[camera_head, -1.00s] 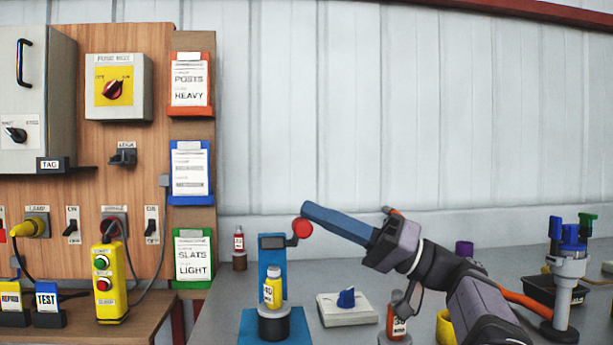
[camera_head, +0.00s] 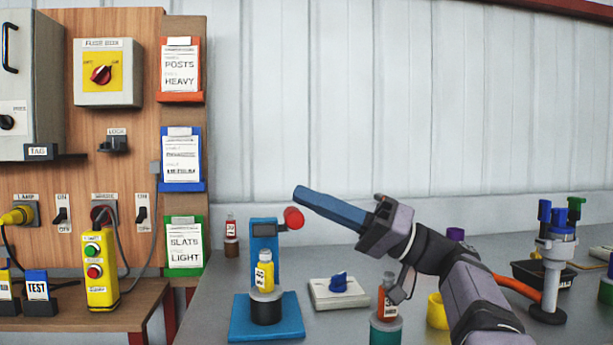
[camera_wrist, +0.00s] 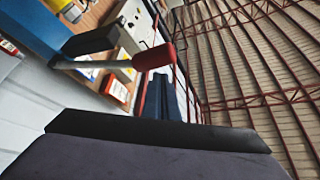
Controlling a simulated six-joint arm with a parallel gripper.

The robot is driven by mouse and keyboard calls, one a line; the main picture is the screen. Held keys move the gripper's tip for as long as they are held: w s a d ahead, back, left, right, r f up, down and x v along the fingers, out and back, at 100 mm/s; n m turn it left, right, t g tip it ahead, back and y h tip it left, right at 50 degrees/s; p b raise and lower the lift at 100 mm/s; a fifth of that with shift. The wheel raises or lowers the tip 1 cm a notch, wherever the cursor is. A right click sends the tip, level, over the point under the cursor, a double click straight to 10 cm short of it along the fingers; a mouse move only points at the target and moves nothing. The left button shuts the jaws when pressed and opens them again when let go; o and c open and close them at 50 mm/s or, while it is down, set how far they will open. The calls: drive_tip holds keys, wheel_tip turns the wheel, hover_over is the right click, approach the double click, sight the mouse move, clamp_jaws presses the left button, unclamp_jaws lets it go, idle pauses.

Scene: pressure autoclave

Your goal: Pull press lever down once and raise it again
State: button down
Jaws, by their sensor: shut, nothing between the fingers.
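The press (camera_head: 264,240) is blue, with a column on a flat base (camera_head: 250,327) at the front middle of the bench. A yellow bottle (camera_head: 264,270) stands upright on a dark round support on it. Its lever ends in a red knob (camera_head: 293,218) at the column's upper right. My gripper (camera_head: 300,196) is shut and empty, its long blue fingers pointing up and left. The tips are just above the knob in the head view; contact cannot be told. The wrist view shows the knob (camera_wrist: 154,57) and grey lever arm (camera_wrist: 100,65) beyond the blue fingers (camera_wrist: 172,100).
A white switch box with a blue knob (camera_head: 339,290) sits right of the press. A red-brown bottle (camera_head: 388,302) stands below my wrist.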

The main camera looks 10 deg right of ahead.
drive_tip(key=d+f+p, duration=0.1)
drive_tip(key=d+p, duration=0.1)
drive_tip(key=d, duration=0.7)
drive_tip(key=shift+d+f+p, duration=0.15)
drive_tip(key=shift+f+p, duration=0.05)
drive_tip(key=shift+p, duration=0.15)
drive_tip(key=a+r+n+g+p, duration=0.1)
drive_tip(key=a+r+g+p, duration=0.2)
drive_tip(key=a+r+p, duration=0.5)
drive_tip(key=s+a+r+n+g+p, duration=0.1)
drive_tip(key=a+r+n+g+p, duration=0.15)
drive_tip(key=r+p, duration=0.9)
drive_tip(key=a+r+g+p, duration=0.2)
drive_tip(key=a+r+p, duration=0.4)
drive_tip(key=r+p, duration=0.35)
drive_tip(key=s+a+r+n+g+h+p, duration=0.25)
drive_tip(key=a+r+h+p, duration=0.3)
drive_tip(key=a+p, duration=0.9)
drive_tip(key=w+d+f+t+h+p, duration=0.1)
drive_tip(key=d+f+h+p, duration=0.4)
drive_tip(key=d+f+h, duration=0.45)
drive_tip(key=w+d+f+n+t+h, duration=0.1)
drive_tip(key=d+f+n+h, duration=0.1)
drive_tip(key=d, duration=0.4)
drive_tip(key=w+d+f+n+t+h, duration=0.1)
drive_tip(key=w+d+f+n+h, duration=0.1)
drive_tip(key=d+f, duration=0.3)
drive_tip(key=shift+d+f+n+h, duration=0.25)
drive_tip(key=shift+d+n+h, duration=0.15)
drive_tip(key=shift+d+n, duration=0.1)
